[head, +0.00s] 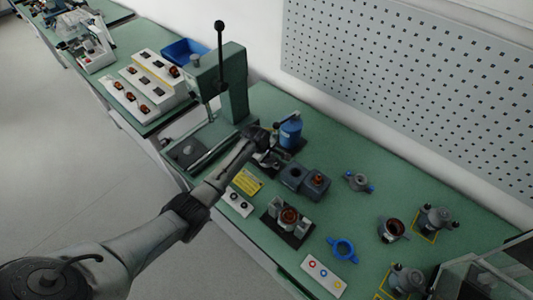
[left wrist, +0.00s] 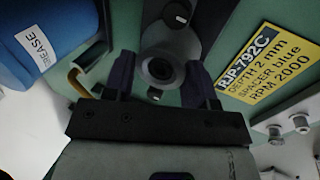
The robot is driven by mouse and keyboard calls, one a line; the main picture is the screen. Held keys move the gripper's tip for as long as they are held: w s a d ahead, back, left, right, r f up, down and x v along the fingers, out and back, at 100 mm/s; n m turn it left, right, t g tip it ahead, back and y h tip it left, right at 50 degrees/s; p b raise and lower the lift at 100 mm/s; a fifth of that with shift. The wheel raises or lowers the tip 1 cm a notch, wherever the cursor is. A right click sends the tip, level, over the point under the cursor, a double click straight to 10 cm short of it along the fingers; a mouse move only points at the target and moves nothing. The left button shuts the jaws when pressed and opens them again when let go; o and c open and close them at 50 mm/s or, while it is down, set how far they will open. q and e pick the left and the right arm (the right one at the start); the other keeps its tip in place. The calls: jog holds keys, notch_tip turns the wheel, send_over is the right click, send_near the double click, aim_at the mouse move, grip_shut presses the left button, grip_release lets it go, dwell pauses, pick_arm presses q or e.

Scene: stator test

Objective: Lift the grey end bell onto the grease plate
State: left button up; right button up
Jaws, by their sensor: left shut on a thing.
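My left gripper (head: 264,158) is low over the bench beside the blue grease can (head: 290,132). In the left wrist view its dark fingers (left wrist: 160,82) are shut on a grey round part with a central hole, the grey end bell (left wrist: 161,68). The fingers sit on either side of it. In the head view the arm and gripper mostly hide this part. The grease can stands on a dark plate (head: 300,146), which looks like the grease plate; its label reads GREASE in the left wrist view (left wrist: 42,45). My right gripper is in neither view.
A yellow card (head: 247,182) reads RJP-792C, spacer blue. A green press (head: 232,85) stands behind left.

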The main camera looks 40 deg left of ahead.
pick_arm(q)
jog(key=shift+f, duration=0.15)
jog(key=shift+f, duration=0.4)
jog(key=o, duration=0.9)
jog(key=shift+s+r, duration=0.15)
jog(key=shift+r, duration=0.4)
jog(key=p+v, duration=0.2)
jog(key=v, duration=1)
jog(key=shift+s+r+p, duration=0.2)
jog(key=shift+r+p, duration=0.1)
jog(key=shift+p, duration=0.1)
